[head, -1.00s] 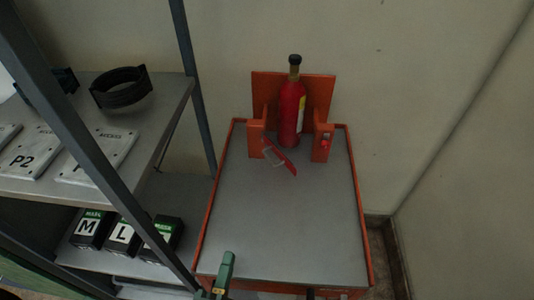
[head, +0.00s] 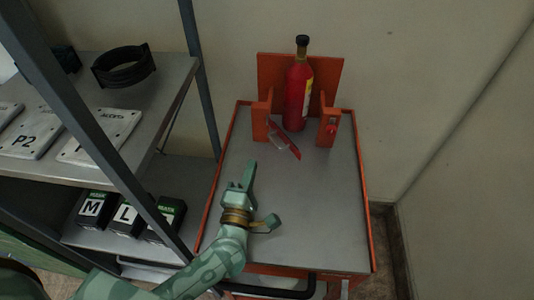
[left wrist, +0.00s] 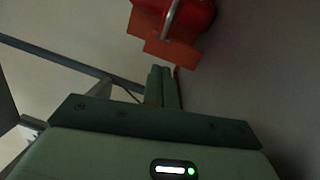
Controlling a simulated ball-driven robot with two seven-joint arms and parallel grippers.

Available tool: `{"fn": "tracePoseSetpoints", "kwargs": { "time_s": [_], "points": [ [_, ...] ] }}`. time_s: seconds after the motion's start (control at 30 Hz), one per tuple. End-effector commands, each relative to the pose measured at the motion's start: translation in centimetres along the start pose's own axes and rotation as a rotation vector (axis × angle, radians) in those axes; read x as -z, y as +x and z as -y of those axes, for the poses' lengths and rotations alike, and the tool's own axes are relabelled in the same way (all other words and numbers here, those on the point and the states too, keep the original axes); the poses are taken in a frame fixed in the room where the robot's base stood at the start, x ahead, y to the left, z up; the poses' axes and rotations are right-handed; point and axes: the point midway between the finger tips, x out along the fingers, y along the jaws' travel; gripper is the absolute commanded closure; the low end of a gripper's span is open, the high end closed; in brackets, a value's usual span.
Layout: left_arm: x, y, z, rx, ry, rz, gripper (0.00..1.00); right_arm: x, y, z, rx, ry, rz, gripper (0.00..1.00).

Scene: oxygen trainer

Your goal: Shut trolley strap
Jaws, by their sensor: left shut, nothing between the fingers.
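The trolley (head: 345,215) has a grey top with an orange rim. A red cylinder (head: 298,95) with a dark cap stands upright at its back, against an orange plate and between two orange posts. The red strap (head: 287,143) hangs open from the left post (head: 261,120), angled out over the trolley top. A small red catch (head: 332,128) sits on the right post. My left gripper (head: 251,165) is shut and empty above the trolley top, in front of the strap and apart from it. Its closed fingers (left wrist: 162,75) point towards orange and red parts in the left wrist view.
A grey shelf unit (head: 195,75) stands at the left, with a black ring (head: 124,66), white plates and several boxes marked with letters. Walls close in behind and at the right. The trolley top's right half is clear.

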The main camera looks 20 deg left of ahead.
Motion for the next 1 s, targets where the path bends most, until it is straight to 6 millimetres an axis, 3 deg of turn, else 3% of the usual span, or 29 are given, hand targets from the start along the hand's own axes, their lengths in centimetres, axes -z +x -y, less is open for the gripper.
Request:
{"fn": "tracePoseSetpoints", "kwargs": {
  "time_s": [0.1,0.3,1.0],
  "points": [
    [0.0,2.5,0.0,-0.002,-0.002,-0.001,1.0,-0.1,0.2,0.0,0.001,0.0,0.002,1.0],
    [-2.0,4.6,0.1,0.0,-0.002,-0.001,1.0,-0.2,0.6,0.1,0.002,0.001,0.004,1.0],
    [-3.0,5.5,0.1,0.001,0.0,-0.003,1.0,-0.1,0.7,0.6,0.009,0.002,0.005,1.0]
  ]
}}
